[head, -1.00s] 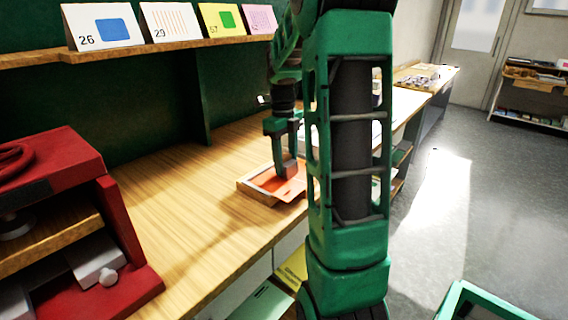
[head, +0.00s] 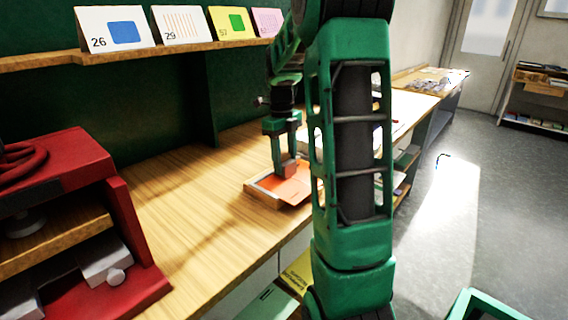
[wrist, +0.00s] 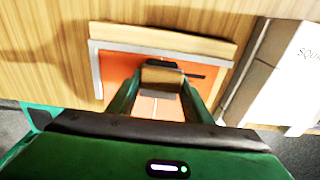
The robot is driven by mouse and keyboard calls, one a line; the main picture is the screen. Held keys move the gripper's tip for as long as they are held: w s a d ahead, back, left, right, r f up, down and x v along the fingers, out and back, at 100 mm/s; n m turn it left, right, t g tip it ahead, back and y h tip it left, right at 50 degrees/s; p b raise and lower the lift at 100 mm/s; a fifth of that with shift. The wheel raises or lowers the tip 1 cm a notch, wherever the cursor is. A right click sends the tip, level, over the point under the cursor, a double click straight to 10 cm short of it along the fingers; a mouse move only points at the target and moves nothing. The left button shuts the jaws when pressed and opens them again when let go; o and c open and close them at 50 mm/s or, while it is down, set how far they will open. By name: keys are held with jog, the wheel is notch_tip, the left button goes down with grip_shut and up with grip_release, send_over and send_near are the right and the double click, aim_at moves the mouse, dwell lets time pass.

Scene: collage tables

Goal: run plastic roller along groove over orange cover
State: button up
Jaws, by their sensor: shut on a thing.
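An orange cover (head: 297,187) lies on a shallow wooden board or tray (head: 262,194) on the bench. In the wrist view the orange cover (wrist: 117,70) is bordered by a pale grey edge on the left and a wooden strip at the back. My gripper (head: 286,168) points down over the cover. In the wrist view my gripper (wrist: 160,98) is shut on a small brownish-grey block-like piece, apparently the plastic roller (wrist: 161,80). A dark slot or line shows on the cover beside it. Whether the roller touches the groove cannot be told; the held piece hides that spot.
The wooden bench (head: 180,190) is clear left of the board. A red press-like machine (head: 70,200) stands at the near left. A shelf (head: 180,50) with numbered cards runs above the bench. In the wrist view a white box or book (wrist: 285,75) lies right of the board.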

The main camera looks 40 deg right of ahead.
jog(key=shift+w, duration=0.1)
jog(key=shift+r, duration=3.55)
